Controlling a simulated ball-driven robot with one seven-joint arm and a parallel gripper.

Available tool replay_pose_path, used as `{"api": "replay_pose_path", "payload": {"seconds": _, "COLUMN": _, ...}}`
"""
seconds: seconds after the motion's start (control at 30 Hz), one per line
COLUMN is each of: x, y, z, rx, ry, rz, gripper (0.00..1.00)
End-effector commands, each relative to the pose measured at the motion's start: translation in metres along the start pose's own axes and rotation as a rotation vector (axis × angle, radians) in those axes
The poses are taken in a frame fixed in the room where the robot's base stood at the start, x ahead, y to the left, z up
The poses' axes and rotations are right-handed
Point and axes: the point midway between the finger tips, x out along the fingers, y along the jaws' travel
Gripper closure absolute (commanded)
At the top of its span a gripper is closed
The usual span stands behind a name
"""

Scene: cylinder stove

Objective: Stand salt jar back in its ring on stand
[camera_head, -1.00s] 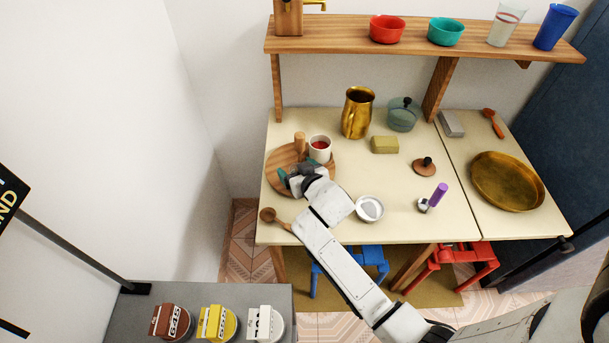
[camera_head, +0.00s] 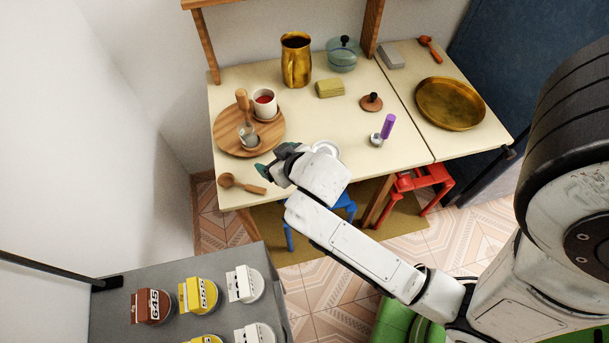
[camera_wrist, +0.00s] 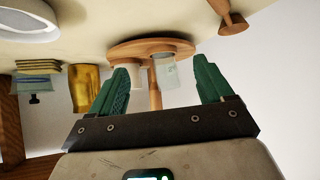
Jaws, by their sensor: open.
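The round wooden stand (camera_head: 222,137) with its upright handle (camera_head: 242,99) is at the left of the table. A small translucent grey-white jar, apparently the salt jar (camera_head: 247,133), stands upright on its front part. Its base looks seated in a ring, but the exact fit is too small to tell. A white cup with red contents (camera_head: 264,102) sits behind it on the stand. My gripper (camera_head: 270,168) is open and empty, in front of the stand and apart from it. In the wrist view, upside down, the jar (camera_wrist: 166,72) shows between the spread green fingers (camera_wrist: 162,65).
A wooden spoon (camera_head: 240,184) lies at the table's front left edge. A white dish (camera_head: 325,147) is just behind my wrist. A gold jug (camera_head: 296,62), a yellow block (camera_head: 329,88) and a purple-handled item (camera_head: 386,128) stand farther back or right.

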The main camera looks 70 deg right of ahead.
Motion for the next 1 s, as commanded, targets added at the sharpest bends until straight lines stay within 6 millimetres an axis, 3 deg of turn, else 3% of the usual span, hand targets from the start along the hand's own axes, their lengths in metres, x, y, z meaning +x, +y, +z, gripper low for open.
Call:
{"api": "replay_pose_path", "payload": {"seconds": 0.2, "x": -0.040, "y": -0.015, "z": 0.079, "rx": -0.160, "ry": -0.415, "rz": -0.084, "gripper": 0.20}}
{"api": "replay_pose_path", "payload": {"seconds": 0.4, "x": -0.084, "y": -0.022, "z": 0.125, "rx": -0.308, "ry": -0.686, "rz": -0.189, "gripper": 0.20}}
{"api": "replay_pose_path", "payload": {"seconds": 0.6, "x": -0.101, "y": -0.023, "z": 0.138, "rx": -0.362, "ry": -0.773, "rz": -0.229, "gripper": 0.20}}
{"api": "replay_pose_path", "payload": {"seconds": 1.0, "x": -0.101, "y": -0.023, "z": 0.138, "rx": -0.360, "ry": -0.773, "rz": -0.227, "gripper": 0.20}}
